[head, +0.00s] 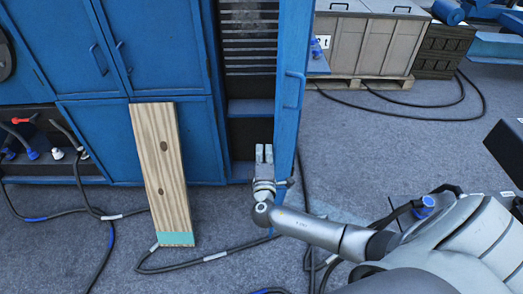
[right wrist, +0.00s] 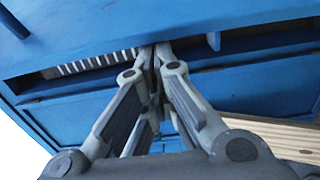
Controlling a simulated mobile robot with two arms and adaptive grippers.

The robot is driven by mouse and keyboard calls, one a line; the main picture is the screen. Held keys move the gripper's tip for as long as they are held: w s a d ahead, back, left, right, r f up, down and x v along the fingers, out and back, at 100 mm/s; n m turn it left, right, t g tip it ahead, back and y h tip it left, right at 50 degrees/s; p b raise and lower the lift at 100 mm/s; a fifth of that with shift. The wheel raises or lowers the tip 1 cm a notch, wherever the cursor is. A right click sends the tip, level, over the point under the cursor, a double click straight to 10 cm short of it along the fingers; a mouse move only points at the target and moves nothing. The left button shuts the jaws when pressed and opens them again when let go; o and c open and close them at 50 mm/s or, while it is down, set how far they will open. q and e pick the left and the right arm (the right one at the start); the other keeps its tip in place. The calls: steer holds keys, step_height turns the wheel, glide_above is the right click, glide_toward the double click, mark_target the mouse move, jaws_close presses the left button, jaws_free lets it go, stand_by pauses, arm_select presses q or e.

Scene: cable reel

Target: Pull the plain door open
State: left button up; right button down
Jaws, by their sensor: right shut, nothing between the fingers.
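The plain blue door (head: 291,80) stands swung out from the blue cabinet, seen at a steep angle in the head view. Its bar handle (head: 294,90) is on the right-hand face. The opening left of it shows a dark interior with pale slats (head: 249,40). My right gripper (head: 264,150) is shut and empty, low at the opening, on the inner side of the door. Whether it touches the door I cannot tell. In the right wrist view the fingertips (right wrist: 160,50) are together before blue panels, near the slats (right wrist: 95,62). My left gripper is not in view.
A wooden plank (head: 160,170) with a teal end leans on the cabinet's closed lower panel. Black cables (head: 210,257) lie across the floor around the cabinet. Crates (head: 365,45) on a pallet stand at the back right. The grey floor right of the door is mostly clear.

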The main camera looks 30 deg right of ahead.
steer(key=shift+s, duration=0.1)
steer(key=s+d+n+t+y+b, duration=0.2)
steer(key=s+d+n+y+b, duration=0.1)
steer(key=s+d, duration=0.8)
steer(key=shift+s+y, duration=0.15)
steer(key=shift+y, duration=0.65)
steer(key=shift+s, duration=0.15)
steer(key=v, duration=1.1)
steer(key=shift+s+a, duration=0.2)
steer(key=shift+s, duration=0.15)
